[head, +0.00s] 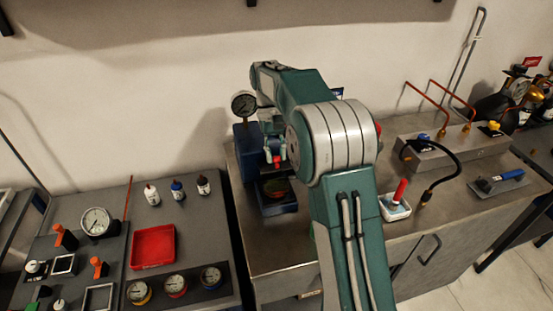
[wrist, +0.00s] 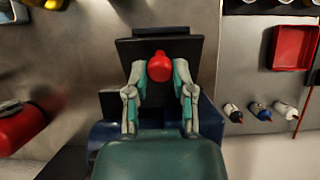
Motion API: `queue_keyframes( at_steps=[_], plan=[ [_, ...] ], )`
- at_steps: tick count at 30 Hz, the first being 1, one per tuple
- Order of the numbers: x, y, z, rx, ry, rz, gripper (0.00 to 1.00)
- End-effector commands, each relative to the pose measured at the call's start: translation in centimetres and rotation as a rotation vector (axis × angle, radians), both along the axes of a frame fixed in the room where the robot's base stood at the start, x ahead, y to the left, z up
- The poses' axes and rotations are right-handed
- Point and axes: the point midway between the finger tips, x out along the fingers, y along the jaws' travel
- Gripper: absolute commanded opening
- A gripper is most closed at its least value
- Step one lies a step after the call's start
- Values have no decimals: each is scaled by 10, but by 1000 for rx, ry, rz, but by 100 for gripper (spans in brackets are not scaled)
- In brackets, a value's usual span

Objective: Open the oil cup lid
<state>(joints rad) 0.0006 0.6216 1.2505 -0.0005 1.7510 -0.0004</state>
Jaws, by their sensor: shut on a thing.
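The oil cup lid appears as a red rounded knob (wrist: 159,66) in the wrist view, between the two fingers of my gripper (wrist: 159,74). The fingers are shut on it, one on each side. In the head view my gripper (head: 276,160) is at the blue gauge rig (head: 246,152), above its dark base (head: 277,208). A small patch of red shows at the fingertips there. The cup under the lid is hidden, and I cannot tell whether the lid is lifted.
A round gauge (head: 244,104) stands on top of the rig. To the left, a panel holds a red tray (head: 153,246), small bottles (head: 177,189) and several gauges. To the right on the bench are a red-handled switch (head: 397,200) and a grey block with copper pipes (head: 450,148).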

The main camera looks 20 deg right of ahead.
Motion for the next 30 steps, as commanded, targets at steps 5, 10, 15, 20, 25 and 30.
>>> queue_keyframes(
  at_steps=[5,10,15,20,25,30],
  plan=[
    [5,1,1,1,50,0,0],
    [6,1,2,1,68,0,0],
    [6,1,3,1,70,0,0],
    [6,1,3,1,69,0,0],
    [6,1,3,1,69,0,67],
    [6,0,4,0,68,1,67]
  ],
)
